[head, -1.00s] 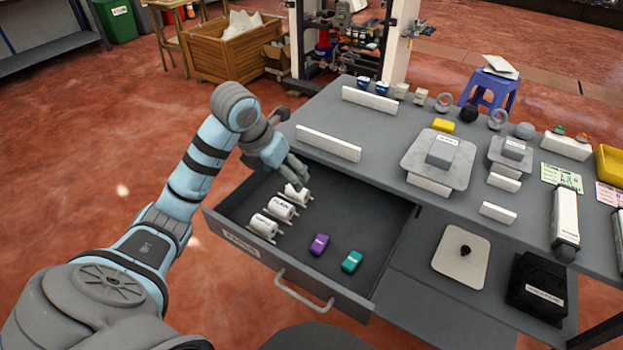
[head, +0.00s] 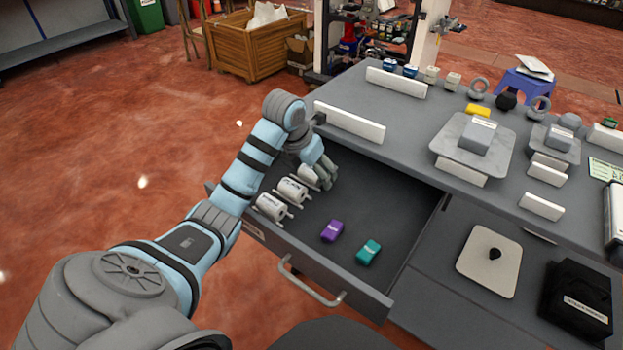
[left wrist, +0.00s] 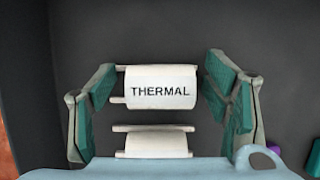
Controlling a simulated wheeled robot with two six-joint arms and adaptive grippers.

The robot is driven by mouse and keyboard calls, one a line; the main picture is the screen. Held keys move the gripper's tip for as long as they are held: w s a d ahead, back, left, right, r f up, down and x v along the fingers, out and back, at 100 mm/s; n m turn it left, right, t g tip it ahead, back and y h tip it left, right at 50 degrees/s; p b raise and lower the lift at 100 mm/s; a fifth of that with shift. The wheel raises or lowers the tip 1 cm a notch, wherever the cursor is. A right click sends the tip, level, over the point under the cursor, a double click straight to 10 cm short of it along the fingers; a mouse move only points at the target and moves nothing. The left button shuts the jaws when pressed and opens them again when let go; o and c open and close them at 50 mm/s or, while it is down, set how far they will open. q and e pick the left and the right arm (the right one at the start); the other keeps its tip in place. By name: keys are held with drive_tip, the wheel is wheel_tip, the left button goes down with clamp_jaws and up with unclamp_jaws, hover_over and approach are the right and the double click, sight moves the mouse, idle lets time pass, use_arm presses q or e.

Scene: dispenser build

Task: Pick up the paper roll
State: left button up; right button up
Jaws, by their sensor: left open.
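Several white paper rolls lie in a row in the open grey drawer (head: 385,235). In the head view the far roll (head: 309,175) is partly hidden by my left gripper (head: 325,178), with the middle roll (head: 292,189) and the near roll (head: 271,207) in front of it. In the left wrist view a roll marked THERMAL (left wrist: 160,88) sits between the two green-padded fingers of my left gripper (left wrist: 160,95). The fingers are open, with a gap on each side of the roll. Another roll (left wrist: 155,145) shows below it, partly covered. My right gripper is not in view.
A purple block (head: 332,231) and a teal block (head: 368,252) lie to the right of the rolls in the drawer. The drawer's walls and the table edge above surround the left gripper. White bars (head: 349,122) stand on the tabletop.

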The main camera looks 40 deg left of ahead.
use_arm(q)
drive_tip(key=shift+r, duration=0.1)
drive_tip(key=c, duration=1.2)
